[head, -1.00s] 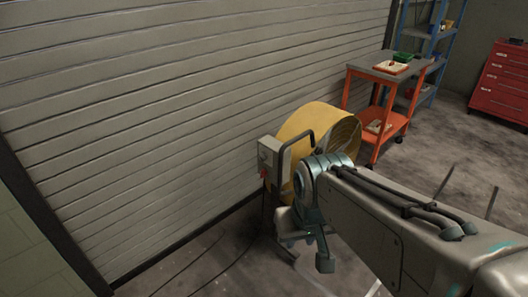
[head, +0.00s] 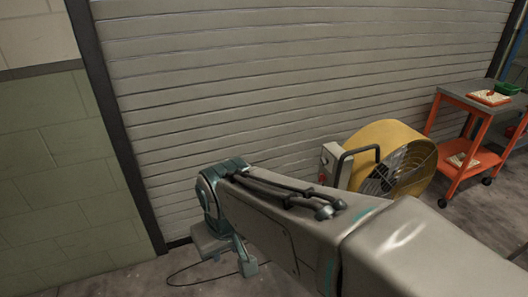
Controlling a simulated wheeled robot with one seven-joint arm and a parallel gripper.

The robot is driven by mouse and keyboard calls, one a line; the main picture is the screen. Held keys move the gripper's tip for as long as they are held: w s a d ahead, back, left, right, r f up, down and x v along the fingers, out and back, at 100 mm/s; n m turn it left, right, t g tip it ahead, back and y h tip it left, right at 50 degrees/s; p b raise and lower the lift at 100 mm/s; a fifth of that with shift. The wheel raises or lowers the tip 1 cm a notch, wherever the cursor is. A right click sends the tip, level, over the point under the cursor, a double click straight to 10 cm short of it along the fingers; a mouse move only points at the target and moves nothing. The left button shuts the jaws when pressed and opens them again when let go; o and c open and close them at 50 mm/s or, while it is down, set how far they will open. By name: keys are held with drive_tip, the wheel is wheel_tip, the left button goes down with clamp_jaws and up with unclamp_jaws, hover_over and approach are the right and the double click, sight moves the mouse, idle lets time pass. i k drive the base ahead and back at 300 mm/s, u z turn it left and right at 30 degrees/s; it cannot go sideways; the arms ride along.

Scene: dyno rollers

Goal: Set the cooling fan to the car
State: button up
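The cooling fan (head: 388,136) is a yellow drum fan with a dark grille facing right and towards me. It stands by the roller shutter, right of centre. A grey control box (head: 331,161) with a small red part and a dark bent handle (head: 360,152) are on its left side. My arm hides its lower part. My gripper (head: 232,256) is low and left of the fan, clear of it, in front of the shutter's left end. It points down, and its fingers are too small and partly hidden to tell if they are open. No car is in view.
The closed roller shutter (head: 250,75) fills the back, with a dark frame and a green-grey wall (head: 55,160) on its left. An orange cart (head: 480,106) with trays stands right of the fan. A dark cable (head: 185,277) lies on the floor below my gripper.

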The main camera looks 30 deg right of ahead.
sight(356, 167)
drive_tip(key=u, duration=0.15)
drive_tip(key=i, duration=1.5)
drive_tip(key=z, duration=1.85)
